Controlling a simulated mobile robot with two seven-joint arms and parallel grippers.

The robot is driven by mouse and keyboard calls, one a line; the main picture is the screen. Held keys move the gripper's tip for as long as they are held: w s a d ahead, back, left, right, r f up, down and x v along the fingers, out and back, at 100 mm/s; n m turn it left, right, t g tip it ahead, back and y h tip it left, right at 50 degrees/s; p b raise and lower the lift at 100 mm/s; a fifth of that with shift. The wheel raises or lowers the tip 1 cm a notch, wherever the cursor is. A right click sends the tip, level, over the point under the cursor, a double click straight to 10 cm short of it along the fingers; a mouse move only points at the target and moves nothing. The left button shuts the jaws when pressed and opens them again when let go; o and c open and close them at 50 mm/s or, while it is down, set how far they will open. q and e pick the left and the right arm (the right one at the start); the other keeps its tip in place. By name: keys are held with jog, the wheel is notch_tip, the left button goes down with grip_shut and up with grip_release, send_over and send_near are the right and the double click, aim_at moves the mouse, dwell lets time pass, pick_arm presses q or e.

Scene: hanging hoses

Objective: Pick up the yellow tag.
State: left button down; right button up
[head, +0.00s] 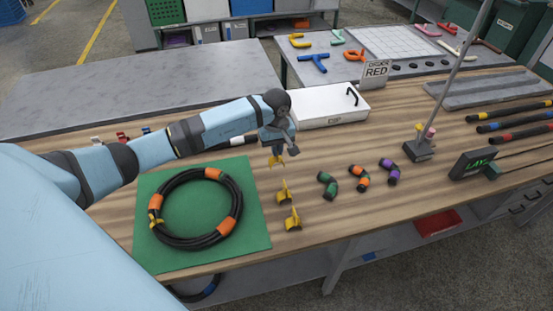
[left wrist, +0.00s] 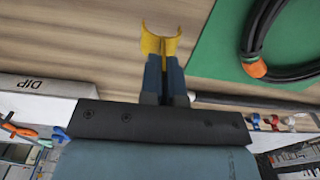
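My left gripper (head: 279,149) points down over the wooden bench, its fingers close together on a yellow tag (head: 276,161). In the left wrist view the tag (left wrist: 160,40) shows a U-shaped end beyond the fingertips (left wrist: 164,63). I cannot tell whether it touches the bench. Two similar yellow pieces stand in a row nearer me, one in the middle (head: 284,192) and one at the near end (head: 292,219). My right gripper is not in view.
A green mat (head: 257,240) with a coiled black hose (head: 186,238) lies to the left. Short green, orange and purple-banded hose pieces (head: 360,178) lie to the right. A white box (head: 325,106) is behind the gripper. A metal stand (head: 418,151) rises at right.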

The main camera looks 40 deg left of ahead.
pick_arm(q)
notch_tip(320, 180, up, 14)
jog(key=b, duration=0.1)
jog(key=shift+r, duration=0.2)
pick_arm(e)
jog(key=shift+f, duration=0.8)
pick_arm(q)
jog(key=shift+f, duration=0.1)
dwell(0.4)
